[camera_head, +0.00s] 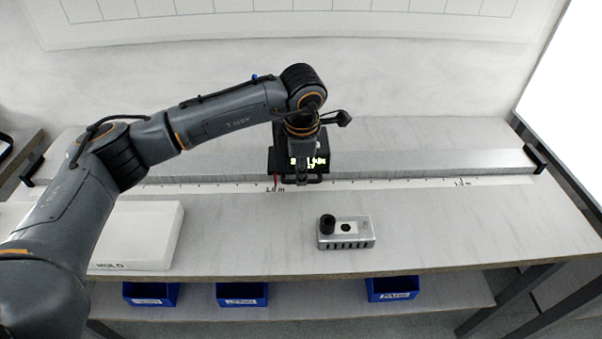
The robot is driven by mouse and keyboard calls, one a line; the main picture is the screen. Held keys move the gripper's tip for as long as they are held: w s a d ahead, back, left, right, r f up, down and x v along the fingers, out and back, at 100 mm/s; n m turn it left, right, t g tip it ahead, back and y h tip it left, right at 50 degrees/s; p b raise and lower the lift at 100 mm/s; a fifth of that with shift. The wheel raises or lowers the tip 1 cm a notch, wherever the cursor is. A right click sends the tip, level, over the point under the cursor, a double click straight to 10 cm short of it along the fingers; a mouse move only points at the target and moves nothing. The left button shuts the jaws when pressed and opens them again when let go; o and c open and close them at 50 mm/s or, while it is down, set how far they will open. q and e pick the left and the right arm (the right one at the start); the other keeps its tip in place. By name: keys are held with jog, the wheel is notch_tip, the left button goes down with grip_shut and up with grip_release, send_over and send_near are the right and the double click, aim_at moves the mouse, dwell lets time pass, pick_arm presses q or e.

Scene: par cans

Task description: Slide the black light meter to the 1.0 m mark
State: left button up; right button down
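The black light meter (287,163) sits on the long grey rail, with a lit yellowish display on its front. A small red pointer (275,182) shows at its lower left, right by a scale label (275,190) that appears to read 1.0 m. My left gripper (304,178) points down from above and overlaps the meter, with its dark parts in front of the meter's face. The fingers blend with the black meter, so I cannot tell whether they grip it or only touch it. My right gripper is not in view.
The rail (430,162) runs along the table (480,220) between black end brackets. A small silver block with a black knob (346,240) lies in front of the rail. Blue bins (242,296) sit on the lower shelf.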

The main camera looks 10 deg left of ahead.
pick_arm(q)
notch_tip(320, 180, up, 9)
jog(key=s, duration=0.1)
jog(key=shift+s+d, duration=0.3)
